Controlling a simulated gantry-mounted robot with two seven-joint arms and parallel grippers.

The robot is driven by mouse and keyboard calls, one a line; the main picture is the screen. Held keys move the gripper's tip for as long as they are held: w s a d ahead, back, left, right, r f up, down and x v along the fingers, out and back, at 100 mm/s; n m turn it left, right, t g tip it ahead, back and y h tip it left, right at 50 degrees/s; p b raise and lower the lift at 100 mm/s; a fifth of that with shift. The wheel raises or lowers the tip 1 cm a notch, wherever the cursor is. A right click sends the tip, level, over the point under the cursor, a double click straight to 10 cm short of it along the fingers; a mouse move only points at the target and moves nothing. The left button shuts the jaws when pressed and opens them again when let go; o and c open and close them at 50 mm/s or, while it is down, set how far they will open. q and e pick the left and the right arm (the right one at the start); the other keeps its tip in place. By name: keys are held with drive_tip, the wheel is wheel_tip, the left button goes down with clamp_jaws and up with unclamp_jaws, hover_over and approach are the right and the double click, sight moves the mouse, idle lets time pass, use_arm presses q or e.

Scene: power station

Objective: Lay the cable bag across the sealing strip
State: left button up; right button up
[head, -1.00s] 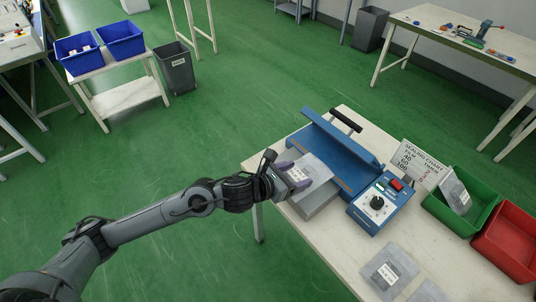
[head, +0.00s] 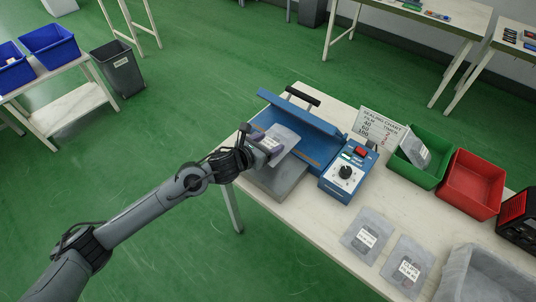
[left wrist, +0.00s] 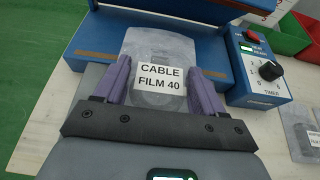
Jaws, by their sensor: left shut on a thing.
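The cable bag (head: 285,137) is a clear grey pouch with a white label reading CABLE FILM 40, also facing up in the left wrist view (left wrist: 160,45). My left gripper (head: 265,147) is shut on it, with purple fingers on either side of the label (left wrist: 160,75). The bag's far end reaches over the blue heat sealer (head: 326,128), whose long bar is raised. The brown sealing strip (left wrist: 95,55) shows on both sides of the bag; its middle is hidden under it. I cannot tell whether the bag touches the strip. My right gripper is not in view.
A grey support block (head: 277,180) lies below the bag. A timer box (head: 345,180) and sealing chart (head: 382,127) stand right of the sealer. Two bags (head: 366,237) lie flat in front.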

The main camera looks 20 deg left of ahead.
use_arm(q)
drive_tip(key=shift+f, duration=0.55)
drive_tip(key=shift+f+b, duration=0.55)
drive_tip(key=shift+f, duration=1.4)
drive_tip(key=shift+f, duration=0.2)
drive_tip(key=o, duration=1)
drive_tip(key=shift+o, duration=0.2)
drive_tip(key=shift+r, duration=0.15)
